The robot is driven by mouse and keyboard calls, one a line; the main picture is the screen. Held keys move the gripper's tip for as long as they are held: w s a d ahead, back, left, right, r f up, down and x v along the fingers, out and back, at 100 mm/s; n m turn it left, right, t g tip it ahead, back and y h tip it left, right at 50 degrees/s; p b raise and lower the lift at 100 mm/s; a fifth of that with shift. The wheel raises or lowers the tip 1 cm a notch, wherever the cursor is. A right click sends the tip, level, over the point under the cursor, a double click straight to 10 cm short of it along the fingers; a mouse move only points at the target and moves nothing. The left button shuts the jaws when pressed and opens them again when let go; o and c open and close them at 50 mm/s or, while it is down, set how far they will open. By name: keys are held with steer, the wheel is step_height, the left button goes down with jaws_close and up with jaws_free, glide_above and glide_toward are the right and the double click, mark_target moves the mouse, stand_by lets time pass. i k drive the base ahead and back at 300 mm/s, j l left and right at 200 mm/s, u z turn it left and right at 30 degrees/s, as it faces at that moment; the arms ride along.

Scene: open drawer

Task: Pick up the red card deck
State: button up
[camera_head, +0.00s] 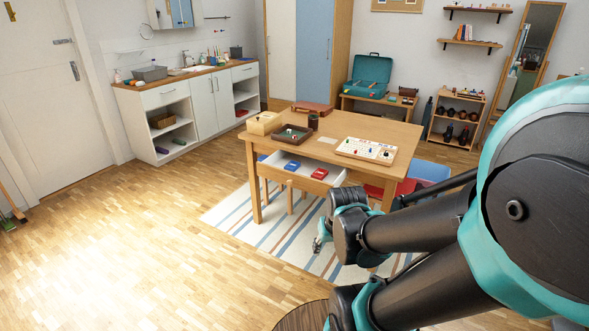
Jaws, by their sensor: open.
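The red card deck (320,173) lies flat in the open drawer (293,182) of the wooden table, towards its right side. A blue card deck (292,165) lies to its left in the same drawer, apart from it. My gripper (320,241) is small in view, in front of the drawer and below it in the picture. It is open, and nothing shows between its fingers. My arm covers part of the gripper and the table's right front.
On the wooden table (372,129) stand a white game board (366,151), a dark tray (292,134), a cup (313,121) and a light wooden box (263,123). A striped rug (265,230) lies under the table. The floor on the left is clear.

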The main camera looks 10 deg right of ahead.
mark_target(319, 174)
steer(key=i+l+z, duration=0.3)
steer(key=i, duration=0.35)
steer(key=i+z, duration=0.35)
steer(key=i, duration=0.25)
